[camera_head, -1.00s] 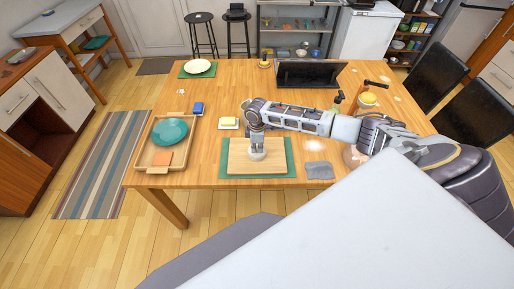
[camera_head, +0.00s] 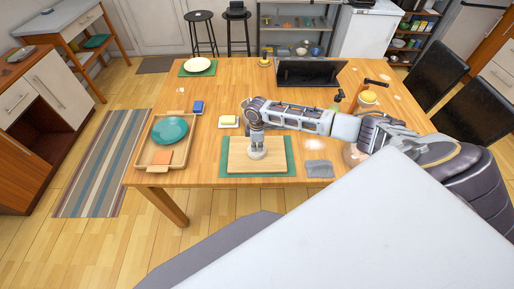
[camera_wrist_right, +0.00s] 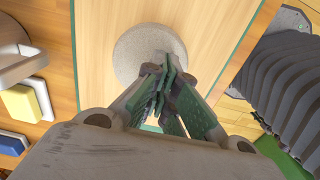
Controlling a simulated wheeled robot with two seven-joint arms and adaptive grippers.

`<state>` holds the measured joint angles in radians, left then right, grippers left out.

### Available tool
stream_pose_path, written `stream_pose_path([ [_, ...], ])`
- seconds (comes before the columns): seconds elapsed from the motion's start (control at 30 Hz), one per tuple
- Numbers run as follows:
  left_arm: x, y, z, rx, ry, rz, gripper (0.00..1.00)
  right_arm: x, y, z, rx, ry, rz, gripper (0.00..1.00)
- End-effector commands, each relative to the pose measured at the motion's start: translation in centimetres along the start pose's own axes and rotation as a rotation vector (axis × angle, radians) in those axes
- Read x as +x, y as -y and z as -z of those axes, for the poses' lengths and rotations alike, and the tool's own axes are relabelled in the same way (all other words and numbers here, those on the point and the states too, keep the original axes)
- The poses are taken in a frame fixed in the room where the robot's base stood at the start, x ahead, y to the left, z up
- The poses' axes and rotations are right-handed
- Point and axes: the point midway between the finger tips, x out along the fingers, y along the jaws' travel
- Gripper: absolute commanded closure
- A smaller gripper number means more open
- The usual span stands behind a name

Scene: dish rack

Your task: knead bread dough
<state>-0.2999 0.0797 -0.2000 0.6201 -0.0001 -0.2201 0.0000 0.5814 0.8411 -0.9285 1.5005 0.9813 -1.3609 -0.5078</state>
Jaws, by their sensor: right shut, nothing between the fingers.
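The dough (camera_wrist_right: 135,50) is a round, beige-grey lump on the wooden board (camera_wrist_right: 210,20) in the right wrist view. In the head view the dough (camera_head: 257,155) is small and partly hidden below my right gripper (camera_head: 257,149). The board (camera_head: 240,167) lies on a green mat (camera_head: 289,168) near the table's front edge. My right gripper (camera_wrist_right: 167,63) points down with its fingers shut and empty. Its tips are over the dough and look to be touching it, though the exact contact is hard to tell. My left gripper is out of view.
Left of the board stand a wooden tray (camera_head: 143,157) with a teal plate (camera_head: 169,130), a butter dish (camera_head: 228,122) and a blue sponge (camera_head: 198,107). A grey cloth (camera_head: 320,169) lies to the right. A dark rack (camera_head: 312,72) stands at the back.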

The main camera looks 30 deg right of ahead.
Motion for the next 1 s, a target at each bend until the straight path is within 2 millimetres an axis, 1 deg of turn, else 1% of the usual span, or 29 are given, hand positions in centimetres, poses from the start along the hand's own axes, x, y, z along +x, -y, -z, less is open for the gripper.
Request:
stream_pose_path([
  [0.27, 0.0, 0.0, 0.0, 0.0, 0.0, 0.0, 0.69, 0.2, 0.0, 0.0, 0.0, 0.0, 0.0, 1.0],
  [1.0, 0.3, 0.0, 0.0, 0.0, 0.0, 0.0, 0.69, 1.8, 0.1, 0.0, 0.0, 0.0, 0.001, 1.0],
])
